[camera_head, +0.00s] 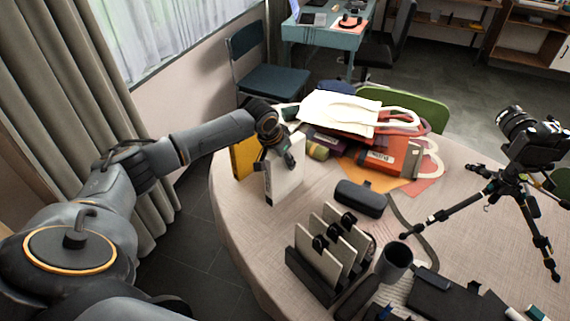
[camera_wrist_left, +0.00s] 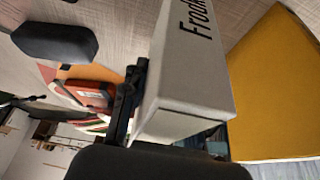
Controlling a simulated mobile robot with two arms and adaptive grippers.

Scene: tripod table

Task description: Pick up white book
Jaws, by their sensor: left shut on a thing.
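The white book (camera_head: 286,172) stands upright near the left edge of the round table. My left gripper (camera_head: 280,153) is at its upper part and is shut on it. In the left wrist view the white book (camera_wrist_left: 190,75) fills the middle, with dark lettering on its spine, and one dark finger of my left gripper (camera_wrist_left: 130,105) lies along its side. The other finger is mostly hidden. I cannot tell whether the book's base touches the table. My right gripper is not in view.
A yellow book (camera_head: 243,158) stands just left of the white one. A dark case (camera_head: 360,198) and a rack with several panels (camera_head: 325,255) are to the right and front. Bags (camera_head: 345,112) lie behind; a camera tripod (camera_head: 490,195) stands at right.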

